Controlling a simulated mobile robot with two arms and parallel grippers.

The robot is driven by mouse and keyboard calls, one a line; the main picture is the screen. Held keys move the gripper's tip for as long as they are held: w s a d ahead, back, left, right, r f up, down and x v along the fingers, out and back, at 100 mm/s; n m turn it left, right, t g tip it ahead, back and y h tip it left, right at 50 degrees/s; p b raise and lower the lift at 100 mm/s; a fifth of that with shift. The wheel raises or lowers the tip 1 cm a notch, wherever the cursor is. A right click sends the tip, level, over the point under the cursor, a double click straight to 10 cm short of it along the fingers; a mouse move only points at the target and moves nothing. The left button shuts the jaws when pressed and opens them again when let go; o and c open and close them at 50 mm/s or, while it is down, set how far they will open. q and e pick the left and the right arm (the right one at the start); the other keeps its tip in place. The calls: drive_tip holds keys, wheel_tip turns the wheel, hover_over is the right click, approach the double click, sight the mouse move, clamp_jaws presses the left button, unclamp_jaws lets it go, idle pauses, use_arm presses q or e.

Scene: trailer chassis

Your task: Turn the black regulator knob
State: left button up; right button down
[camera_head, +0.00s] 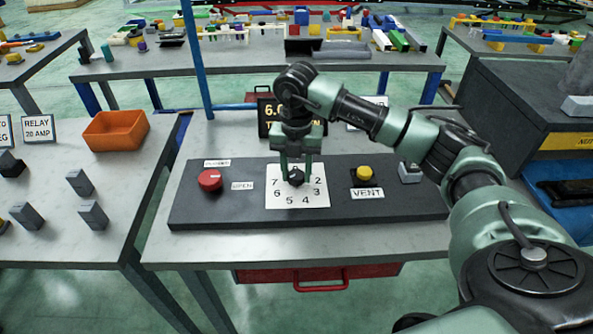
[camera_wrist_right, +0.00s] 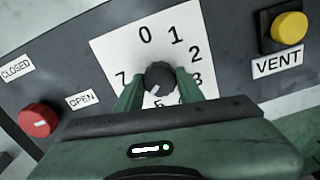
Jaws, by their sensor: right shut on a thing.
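The black regulator knob (camera_head: 296,176) stands on a white dial card (camera_head: 312,198) with numbers around it, on a dark panel. My right gripper (camera_head: 304,178) reaches down from above and is shut on the knob, one finger on each side. The wrist view shows the knob (camera_wrist_right: 159,76) between the fingertips of the right gripper (camera_wrist_right: 160,88). A white mark on the knob points down and slightly left in that view, near the 5. The fingers hide part of the numbers. My left gripper is not in view.
On the panel (camera_head: 400,207) are a red knob (camera_head: 210,180) at left and a yellow button (camera_head: 364,173) above the VENT label at right. A display (camera_head: 268,118) behind, partly hidden by my arm, starts with 6. An orange bin (camera_head: 116,131) stands on the left table.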

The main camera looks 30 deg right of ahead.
sight(297, 174)
drive_tip(key=shift+w+r+m, duration=0.15)
drive_tip(key=shift+m, duration=0.35)
drive_tip(key=c, duration=0.9)
unclamp_jaws()
wheel_tip(297, 174, up, 8)
drive_tip(key=shift+f+b, duration=0.15)
drive_tip(key=shift+b, duration=0.45)
drive_tip(key=shift+f, duration=0.1)
